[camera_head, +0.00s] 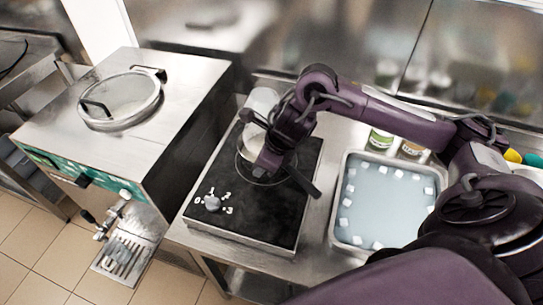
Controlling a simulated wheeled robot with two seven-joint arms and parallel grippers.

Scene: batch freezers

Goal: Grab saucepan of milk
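The saucepan (243,165) stands on the black hot plate (250,215) and looks glassy, with pale milk inside. A dark bar that looks like its handle (304,183) points to the lower right. My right gripper (268,168) points down over the saucepan and covers much of it. Its fingertips are hidden behind its own body, so I cannot tell whether it is open or shut, or whether it touches the pan or handle. My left gripper is not in view.
A steel batch freezer (185,95) with a round clear lid (122,100) stands at left. A tray of water with ice cubes (335,205) lies right of the hot plate. Small jars (380,140) stand behind the tray. A steel wall closes off the back.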

